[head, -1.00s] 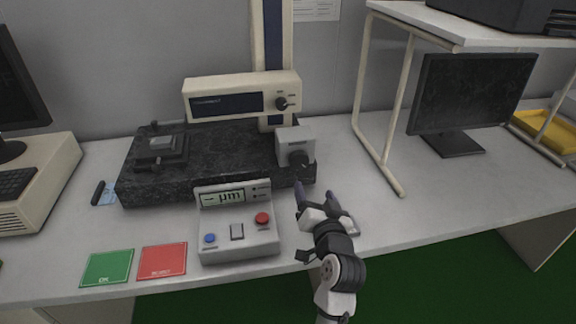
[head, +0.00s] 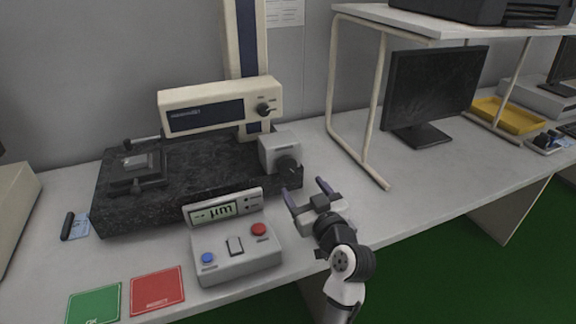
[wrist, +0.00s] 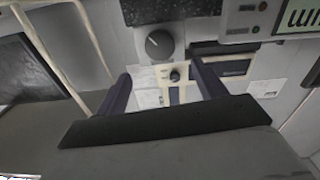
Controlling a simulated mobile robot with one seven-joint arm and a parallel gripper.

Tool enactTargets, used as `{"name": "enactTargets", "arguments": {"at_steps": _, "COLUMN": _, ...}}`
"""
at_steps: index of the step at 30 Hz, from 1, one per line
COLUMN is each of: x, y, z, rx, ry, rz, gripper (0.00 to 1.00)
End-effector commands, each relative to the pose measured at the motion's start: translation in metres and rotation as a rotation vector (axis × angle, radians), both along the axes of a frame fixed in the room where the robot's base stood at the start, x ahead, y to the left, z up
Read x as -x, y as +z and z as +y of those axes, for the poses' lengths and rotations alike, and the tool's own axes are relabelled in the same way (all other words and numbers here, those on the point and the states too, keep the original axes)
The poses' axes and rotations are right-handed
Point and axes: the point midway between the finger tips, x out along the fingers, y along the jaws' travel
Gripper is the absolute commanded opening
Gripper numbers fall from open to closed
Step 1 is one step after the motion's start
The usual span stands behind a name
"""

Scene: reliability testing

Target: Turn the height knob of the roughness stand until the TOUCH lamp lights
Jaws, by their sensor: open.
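The roughness stand has a dark granite base (head: 200,180), a tall column (head: 243,40) and a cream head unit (head: 215,106). A large black knob (head: 288,165) sits on a grey box (head: 278,148) at the base's right; it looks like the height knob. It also shows in the wrist view (wrist: 159,44). A smaller knob (head: 264,109) is on the head unit. My gripper (head: 304,188) is open and empty, in front of and slightly right of the large knob, apart from it. A display box (head: 236,250) reads "µm"; its small lamps (head: 249,203) look dark, their labels unreadable.
Green (head: 93,306) and red (head: 157,291) cards lie at the front left. A shelf frame (head: 375,175) and a monitor (head: 430,95) stand to the right. The table right of my gripper is mostly clear.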

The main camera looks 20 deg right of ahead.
Motion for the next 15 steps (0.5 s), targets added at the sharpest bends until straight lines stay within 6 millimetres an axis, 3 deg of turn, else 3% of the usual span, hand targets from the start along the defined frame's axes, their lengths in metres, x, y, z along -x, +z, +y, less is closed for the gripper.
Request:
{"name": "enactTargets", "arguments": {"at_steps": 9, "x": -0.068, "y": 0.003, "z": 0.003, "rx": -0.001, "ry": 0.002, "rz": 0.001, "gripper": 0.7}}
{"name": "enactTargets", "arguments": {"at_steps": 15, "x": -0.094, "y": 0.002, "z": 0.004, "rx": 0.0, "ry": 0.001, "rz": 0.0, "gripper": 0.7}}
